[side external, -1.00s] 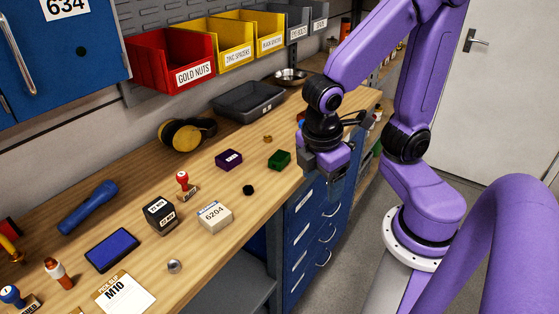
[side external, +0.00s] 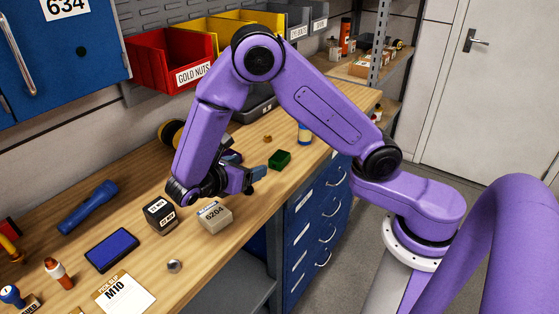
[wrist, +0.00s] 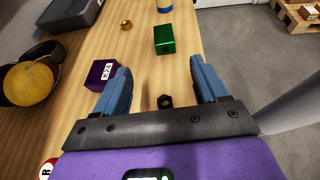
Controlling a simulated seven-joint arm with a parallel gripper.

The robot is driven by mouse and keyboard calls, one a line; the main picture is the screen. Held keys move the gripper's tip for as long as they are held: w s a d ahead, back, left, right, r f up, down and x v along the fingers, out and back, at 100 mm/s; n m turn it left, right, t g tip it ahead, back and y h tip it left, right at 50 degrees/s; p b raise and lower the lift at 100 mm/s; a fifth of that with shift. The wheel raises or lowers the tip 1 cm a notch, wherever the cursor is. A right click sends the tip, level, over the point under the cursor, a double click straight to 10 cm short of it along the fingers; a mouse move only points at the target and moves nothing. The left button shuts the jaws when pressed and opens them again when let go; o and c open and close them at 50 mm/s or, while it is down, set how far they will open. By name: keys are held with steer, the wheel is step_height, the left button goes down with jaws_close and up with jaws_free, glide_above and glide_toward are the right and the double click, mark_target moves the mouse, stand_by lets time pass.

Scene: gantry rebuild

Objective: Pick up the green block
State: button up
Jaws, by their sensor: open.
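The green block (side external: 279,159) sits on the wooden workbench, near its front edge. In the wrist view the green block (wrist: 164,39) lies ahead of my gripper (wrist: 159,82), roughly in line with the gap between the two blue fingers. My gripper (side external: 257,177) is open and empty, and apart from the block. In the side view its fingers point toward the block, which is just to their right. A purple block (wrist: 102,75) with a white label lies by the left finger in the wrist view; in the side view the arm mostly hides it.
A black nut (wrist: 165,101) lies between the fingers in the wrist view. A brass nut (side external: 268,139) and a blue-and-white bottle (side external: 305,133) stand beyond the block. A 6204 box (side external: 214,216) and a dark cube (side external: 160,214) are near my wrist. The bench's front edge is close.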

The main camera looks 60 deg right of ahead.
glide_toward(281, 154)
steer(key=x, duration=0.4)
steer(key=shift+w+f, duration=0.2)
steer(key=shift+s+x, duration=0.2)
steer(key=shift+x, duration=2.45)
steer(key=c, duration=1.2)
steer(key=shift+r, duration=0.15)
